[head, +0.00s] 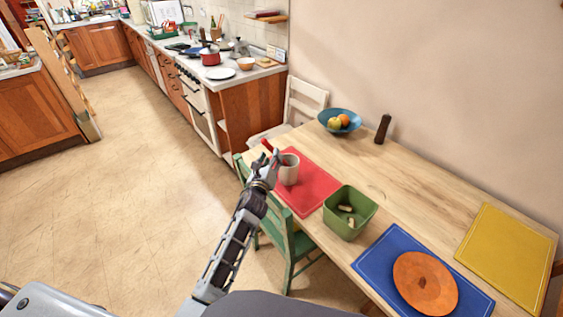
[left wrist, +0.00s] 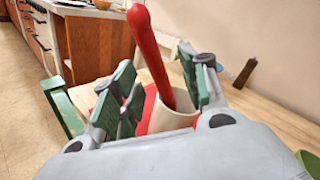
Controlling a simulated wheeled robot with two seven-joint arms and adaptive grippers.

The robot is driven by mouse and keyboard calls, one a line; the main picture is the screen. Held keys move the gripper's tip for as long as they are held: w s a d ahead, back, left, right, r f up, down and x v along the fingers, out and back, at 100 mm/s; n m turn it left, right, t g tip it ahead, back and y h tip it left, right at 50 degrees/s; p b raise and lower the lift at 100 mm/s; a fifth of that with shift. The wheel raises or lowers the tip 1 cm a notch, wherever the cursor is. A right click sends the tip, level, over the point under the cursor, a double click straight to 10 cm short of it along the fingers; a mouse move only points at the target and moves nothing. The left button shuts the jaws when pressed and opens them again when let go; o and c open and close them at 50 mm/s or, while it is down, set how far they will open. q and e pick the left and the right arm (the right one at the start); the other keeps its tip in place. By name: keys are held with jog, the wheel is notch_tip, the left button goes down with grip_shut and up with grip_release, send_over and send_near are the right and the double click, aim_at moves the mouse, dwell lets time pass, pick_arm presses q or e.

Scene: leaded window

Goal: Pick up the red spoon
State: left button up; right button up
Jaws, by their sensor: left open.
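The red spoon (left wrist: 150,50) stands tilted in a cream mug (left wrist: 172,116), its handle sticking up above the rim; the end inside the mug is hidden. In the head view a small red part of the spoon (head: 267,145) shows just above my left gripper (head: 268,160). The mug (head: 290,169) stands on a red placemat (head: 310,188) near the table's left edge. My left gripper is open, with its green-padded fingers on either side of the spoon handle in the left wrist view. I cannot tell whether they touch it. My right gripper is out of view.
A green bin (head: 349,212) with small pieces stands right of the mug. A blue placemat (head: 380,262) with an orange-brown disc (head: 425,283), a yellow placemat (head: 508,255), a fruit bowl (head: 339,121) and a dark pepper mill (head: 382,129) share the table. A green chair (head: 285,240) stands at its near edge.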

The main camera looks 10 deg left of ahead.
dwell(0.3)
pick_arm(q)
jog(key=shift+w+a+f, duration=0.1)
jog(key=shift+w+f, duration=0.05)
jog(key=shift+w, duration=1.15)
jog(key=shift+w+a+f, duration=0.1)
jog(key=shift+w, duration=1.2)
jog(key=shift+c, duration=0.2)
grip_shut()
